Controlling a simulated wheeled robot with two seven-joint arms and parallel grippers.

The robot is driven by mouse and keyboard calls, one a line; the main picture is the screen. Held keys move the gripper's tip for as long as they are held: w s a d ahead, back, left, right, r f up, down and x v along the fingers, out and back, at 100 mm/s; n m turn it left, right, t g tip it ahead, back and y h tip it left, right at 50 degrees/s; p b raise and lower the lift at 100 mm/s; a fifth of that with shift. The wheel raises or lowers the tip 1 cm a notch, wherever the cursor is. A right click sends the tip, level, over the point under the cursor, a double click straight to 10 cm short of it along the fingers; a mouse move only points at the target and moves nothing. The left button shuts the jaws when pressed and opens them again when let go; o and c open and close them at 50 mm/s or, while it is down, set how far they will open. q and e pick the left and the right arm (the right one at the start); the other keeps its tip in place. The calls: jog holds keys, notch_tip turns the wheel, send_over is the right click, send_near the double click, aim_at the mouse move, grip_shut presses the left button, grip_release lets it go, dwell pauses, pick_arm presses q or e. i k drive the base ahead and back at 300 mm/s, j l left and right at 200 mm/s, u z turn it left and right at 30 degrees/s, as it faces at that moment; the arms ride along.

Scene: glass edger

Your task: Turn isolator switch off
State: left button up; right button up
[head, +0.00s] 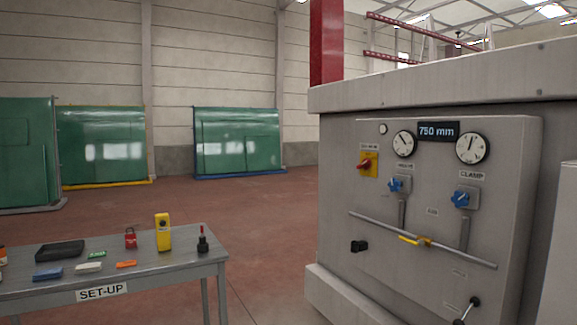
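The isolator switch (367,164) is a red rotary handle on a yellow plate, at the upper left of the grey machine's front panel (400,275) in the head view. Its red handle looks tilted rather than straight up. A small label sits above it, too small to read surely. Neither of my grippers shows in the head view, and nothing covers the switch.
Blue knobs (397,184), two dials (404,143), a horizontal bar (375,227) and a black knob (359,246) are near the switch. A SET-UP table (130,270) with several small items stands at the left. Red-brown floor (270,235) lies open between.

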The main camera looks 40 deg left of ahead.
aim_at(365, 163)
jog(key=u, duration=0.85)
jog(key=z, duration=0.6)
jog(key=i+j+z, duration=0.2)
jog(key=z, duration=0.15)
jog(key=i+j+z, duration=0.2)
jog(key=j+z, duration=0.15)
jog(key=j, duration=0.15)
jog(key=i+j+z, duration=0.1)
jog(key=j+z, duration=0.25)
